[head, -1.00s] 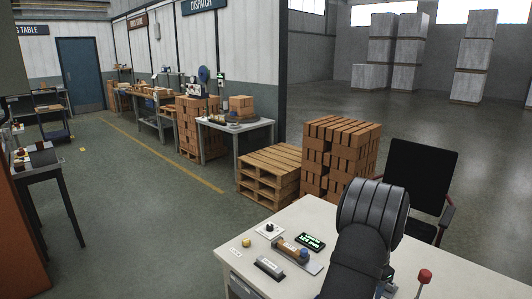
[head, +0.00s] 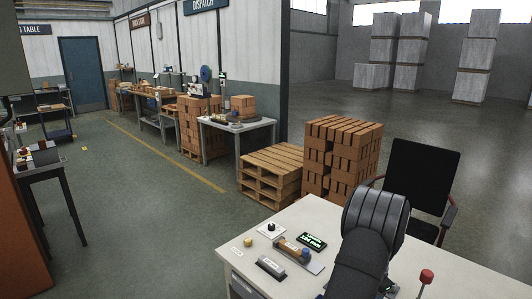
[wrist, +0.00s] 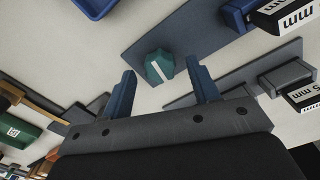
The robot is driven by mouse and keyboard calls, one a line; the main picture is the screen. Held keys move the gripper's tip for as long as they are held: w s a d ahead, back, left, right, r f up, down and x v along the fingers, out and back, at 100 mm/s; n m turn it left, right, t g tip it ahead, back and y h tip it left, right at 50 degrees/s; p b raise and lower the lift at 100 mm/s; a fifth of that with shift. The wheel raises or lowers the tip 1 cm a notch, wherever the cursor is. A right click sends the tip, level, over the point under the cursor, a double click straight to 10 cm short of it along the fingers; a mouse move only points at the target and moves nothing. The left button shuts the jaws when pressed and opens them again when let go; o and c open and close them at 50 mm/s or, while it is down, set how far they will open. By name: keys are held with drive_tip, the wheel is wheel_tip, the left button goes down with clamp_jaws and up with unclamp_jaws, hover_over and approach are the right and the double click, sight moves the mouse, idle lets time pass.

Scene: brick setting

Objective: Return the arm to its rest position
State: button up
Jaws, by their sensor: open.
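My gripper (wrist: 160,72) is open in the wrist view, its two blue fingers apart with nothing held between them. A green knob (wrist: 157,66) with a white line shows beyond the gap between the fingertips; I cannot tell how far below them it is. In the head view my dark arm rises over the right part of the pale worktable (head: 322,212), and the gripper itself is hidden there.
Small devices, including a green-lit display (head: 312,241), a grey block (head: 271,267) and a red-topped lever (head: 427,276), stand on the table around my arm. An office chair (head: 418,180), stacked bricks (head: 342,155) and pallets (head: 270,172) stand behind.

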wheel_tip(320, 180, up, 16)
drive_tip(key=r, duration=0.1)
wheel_tip(320, 180, down, 17)
drive_tip(key=shift+f, duration=0.5)
drive_tip(key=n, duration=1.3)
drive_tip(key=shift+n, duration=0.4)
drive_tip(key=n, duration=0.4)
drive_tip(key=shift+r, duration=0.1)
